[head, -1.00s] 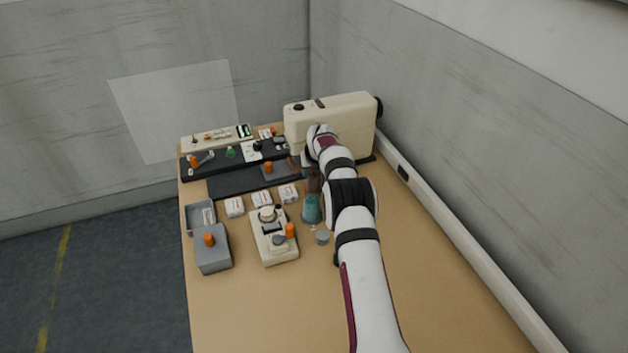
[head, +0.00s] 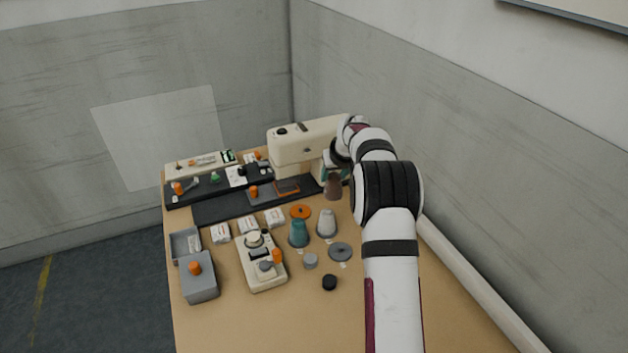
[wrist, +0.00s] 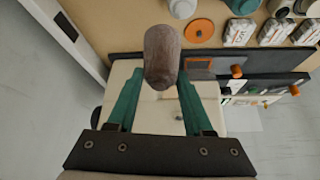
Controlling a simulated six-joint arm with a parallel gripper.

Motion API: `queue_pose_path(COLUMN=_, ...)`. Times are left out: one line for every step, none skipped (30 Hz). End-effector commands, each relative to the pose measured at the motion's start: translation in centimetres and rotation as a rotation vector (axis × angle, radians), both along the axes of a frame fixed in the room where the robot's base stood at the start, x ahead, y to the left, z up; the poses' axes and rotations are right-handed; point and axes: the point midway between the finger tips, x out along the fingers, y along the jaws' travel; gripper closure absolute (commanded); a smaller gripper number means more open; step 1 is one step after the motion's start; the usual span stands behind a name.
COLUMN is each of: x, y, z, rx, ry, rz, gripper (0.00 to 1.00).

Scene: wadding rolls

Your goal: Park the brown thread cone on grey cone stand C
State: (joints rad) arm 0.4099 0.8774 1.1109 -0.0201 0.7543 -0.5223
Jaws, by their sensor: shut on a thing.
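The brown thread cone (head: 333,188) hangs from my gripper (head: 331,172), in front of the cream sewing machine and apart from the table. In the wrist view the brown cone (wrist: 162,55) sits between the two green fingers of my gripper (wrist: 160,80), which is shut on it. An empty grey disc-shaped stand (head: 340,252) lies at the front right of the cone group. Its label is too small to read, so I cannot tell its letter. An orange disc stand (head: 300,211) is empty, behind the teal cone.
A teal cone (head: 299,231) and a pale grey cone (head: 327,223) stand upright on nearby stands. A small grey cylinder (head: 310,261) and a black one (head: 329,283) are close to the empty grey stand. The sewing machine (head: 293,150) is behind. The front table is clear.

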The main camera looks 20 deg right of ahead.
Motion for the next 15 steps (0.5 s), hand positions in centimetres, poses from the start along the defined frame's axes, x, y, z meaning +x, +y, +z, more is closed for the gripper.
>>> queue_pose_path(x=-0.4, y=-0.5, z=0.4, rx=0.001, ry=0.000, rz=-0.003, gripper=1.00)
queue_pose_path(x=-0.7, y=-0.7, z=0.6, rx=0.000, ry=0.000, rz=-0.001, gripper=1.00)
queue_pose_path(x=-1.1, y=-0.9, z=0.6, rx=0.001, ry=0.001, rz=0.009, gripper=1.00)
queue_pose_path(x=-1.4, y=-1.0, z=0.6, rx=0.003, ry=0.002, rz=0.022, gripper=1.00)
queue_pose_path(x=-1.9, y=-1.0, z=0.5, rx=0.002, ry=0.001, rz=0.046, gripper=1.00)
queue_pose_path(x=-2.7, y=-1.0, z=0.1, rx=0.004, ry=0.003, rz=0.088, gripper=1.00)
queue_pose_path(x=-3.3, y=-0.9, z=-0.2, rx=0.006, ry=0.003, rz=0.126, gripper=1.00)
queue_pose_path(x=-4.0, y=-0.7, z=-0.6, rx=0.006, ry=0.002, rz=0.171, gripper=1.00)
queue_pose_path(x=-4.8, y=-0.4, z=-1.0, rx=0.007, ry=0.002, rz=0.234, gripper=1.00)
queue_pose_path(x=-5.5, y=-0.2, z=-1.4, rx=0.008, ry=0.002, rz=0.281, gripper=1.00)
queue_pose_path(x=-6.0, y=0.1, z=-1.6, rx=0.007, ry=0.002, rz=0.331, gripper=1.00)
queue_pose_path(x=-6.9, y=0.4, z=-2.0, rx=0.008, ry=0.001, rz=0.396, gripper=1.00)
queue_pose_path(x=-7.4, y=0.7, z=-2.2, rx=0.008, ry=0.001, rz=0.444, gripper=1.00)
queue_pose_path(x=-8.0, y=1.0, z=-2.4, rx=0.009, ry=0.001, rz=0.493, gripper=1.00)
queue_pose_path(x=-8.7, y=1.3, z=-2.6, rx=0.008, ry=0.001, rz=0.556, gripper=1.00)
